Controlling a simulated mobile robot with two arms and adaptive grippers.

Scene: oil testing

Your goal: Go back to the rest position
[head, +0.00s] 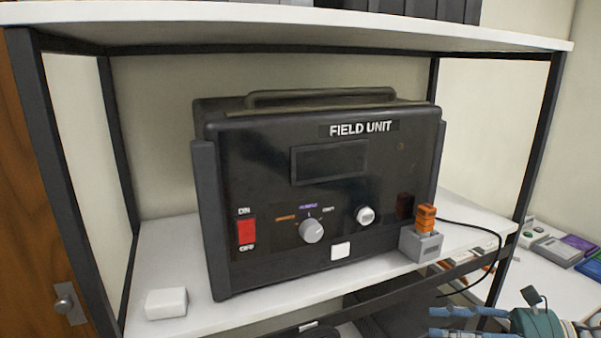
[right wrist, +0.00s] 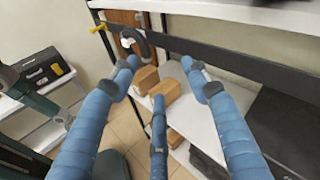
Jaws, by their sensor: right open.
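My right gripper (head: 434,322) shows at the bottom right of the head view, with blue fingers pointing left, low in front of the shelf's front edge. In the right wrist view its blue fingers (right wrist: 160,72) are spread apart with nothing between them, so it is open and empty. Beyond the fingers in that view are shelf boards and brown boxes (right wrist: 166,91). My left gripper is in neither view.
The black field unit (head: 240,185) stands on the white shelf (head: 235,312). A small white block (head: 166,303) lies at its left. A grey block with an orange top (head: 422,241) stands at its right. A dark shelf post (head: 540,130) rises right of the unit.

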